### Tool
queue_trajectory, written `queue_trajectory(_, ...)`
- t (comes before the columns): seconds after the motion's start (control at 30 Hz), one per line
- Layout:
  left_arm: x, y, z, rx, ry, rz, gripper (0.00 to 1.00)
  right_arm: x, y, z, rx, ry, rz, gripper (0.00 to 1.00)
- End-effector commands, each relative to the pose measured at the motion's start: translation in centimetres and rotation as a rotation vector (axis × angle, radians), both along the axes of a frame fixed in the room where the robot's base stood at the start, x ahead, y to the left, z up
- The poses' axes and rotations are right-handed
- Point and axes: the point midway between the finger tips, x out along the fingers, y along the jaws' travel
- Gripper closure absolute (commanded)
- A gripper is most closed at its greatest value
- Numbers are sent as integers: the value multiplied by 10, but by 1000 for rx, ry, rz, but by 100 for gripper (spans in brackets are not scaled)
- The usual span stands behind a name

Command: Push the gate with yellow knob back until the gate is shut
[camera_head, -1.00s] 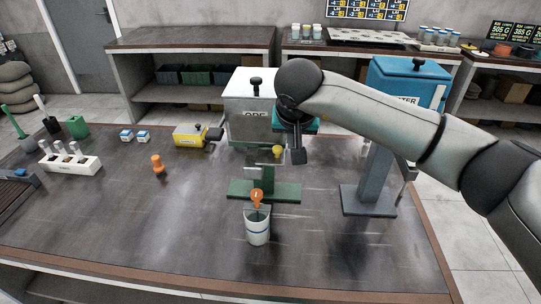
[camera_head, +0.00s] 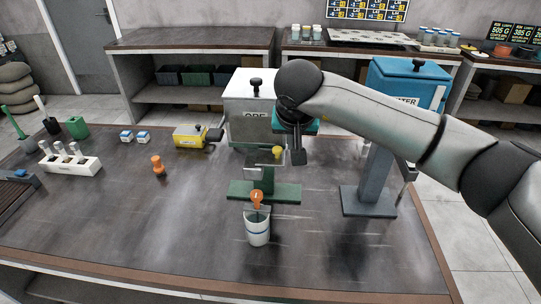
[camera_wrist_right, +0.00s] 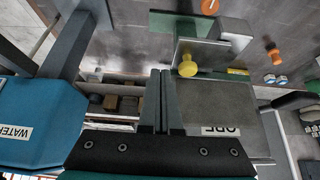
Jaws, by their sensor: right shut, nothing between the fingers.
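The yellow knob (camera_head: 277,152) sits on a grey metal gate above the green stand (camera_head: 240,190), in front of the ORE bin. In the right wrist view, the yellow knob (camera_wrist_right: 188,68) stands out from the gate's grey plate (camera_wrist_right: 212,50). My right gripper (camera_head: 298,157) is shut and empty, just right of the knob in the head view. In the right wrist view, the shut fingers (camera_wrist_right: 161,85) point up beside the knob, with a small gap between in the picture. I cannot tell how far the gate is open. My left gripper is not in view.
The ORE bin (camera_head: 249,105) stands behind the gate and the blue WATER tank (camera_head: 408,85) to the right. An orange knobbed piece (camera_head: 158,165) is left.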

Motion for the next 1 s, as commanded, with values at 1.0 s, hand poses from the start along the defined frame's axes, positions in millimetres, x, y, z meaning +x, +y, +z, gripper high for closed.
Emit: queue_trajectory(1.0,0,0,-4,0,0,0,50,0,12,0,0,0,0,100)
